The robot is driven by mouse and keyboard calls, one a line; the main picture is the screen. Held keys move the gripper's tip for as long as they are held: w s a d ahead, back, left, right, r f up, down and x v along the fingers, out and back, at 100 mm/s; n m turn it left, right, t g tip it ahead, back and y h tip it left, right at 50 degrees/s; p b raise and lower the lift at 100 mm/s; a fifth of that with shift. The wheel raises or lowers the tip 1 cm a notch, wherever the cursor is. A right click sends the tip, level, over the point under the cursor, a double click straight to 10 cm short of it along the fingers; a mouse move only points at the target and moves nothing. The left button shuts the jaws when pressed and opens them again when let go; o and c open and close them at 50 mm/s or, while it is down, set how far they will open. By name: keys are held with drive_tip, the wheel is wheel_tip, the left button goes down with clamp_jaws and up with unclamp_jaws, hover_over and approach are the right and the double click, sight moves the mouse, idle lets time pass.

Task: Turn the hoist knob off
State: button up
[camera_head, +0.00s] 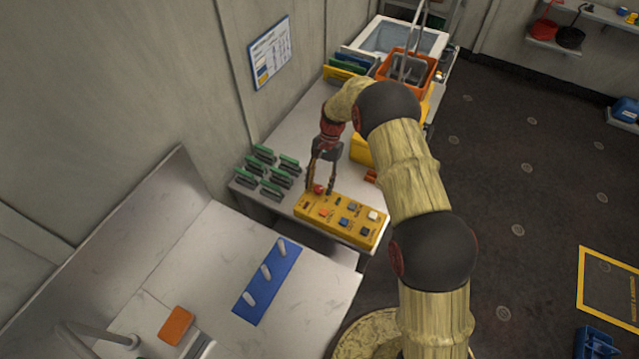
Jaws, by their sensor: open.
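A yellow control box (373,234) lies on the light worktop near its front end. It carries several small controls: red, orange, blue and white ones, with labels too small to read. A round red knob (319,189) stands at the box's far left corner. My gripper (320,187) is open and points down at that corner. Its two fingers stand on either side of the red knob. I cannot tell whether they touch it, or which control is the hoist knob.
Several green-and-grey pieces (268,174) stand on the worktop left of the box. An orange-red basket (414,67) is at the back. A nearer bench holds a blue strip (268,281) with white pegs. Dark floor (518,180) is open at right.

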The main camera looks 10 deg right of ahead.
drive_tip(key=v, duration=1.2)
drive_tip(key=shift+w+a, duration=0.1)
idle(0.4)
drive_tip(key=s+d+r+n+t+h+b, duration=0.1)
drive_tip(key=s+d+r+n+t+b, duration=0.1)
drive_tip(key=s, duration=1)
drive_tip(key=s+d+r+n+t+b, duration=0.2)
drive_tip(key=s+d+r+t+b, duration=0.2)
drive_tip(key=s, duration=0.9)
drive_tip(key=s+d+r+n+t+h+b, duration=0.1)
drive_tip(key=s+d+r+n+t+b, duration=0.1)
drive_tip(key=s+r+b, duration=0.6)
drive_tip(key=s+d+t, duration=0.1)
drive_tip(key=s+d, duration=0.1)
drive_tip(key=s, duration=0.2)
drive_tip(key=shift+s+r+n+h, duration=0.25)
drive_tip(key=shift+r+n+h, duration=0.05)
drive_tip(key=shift+r, duration=0.1)
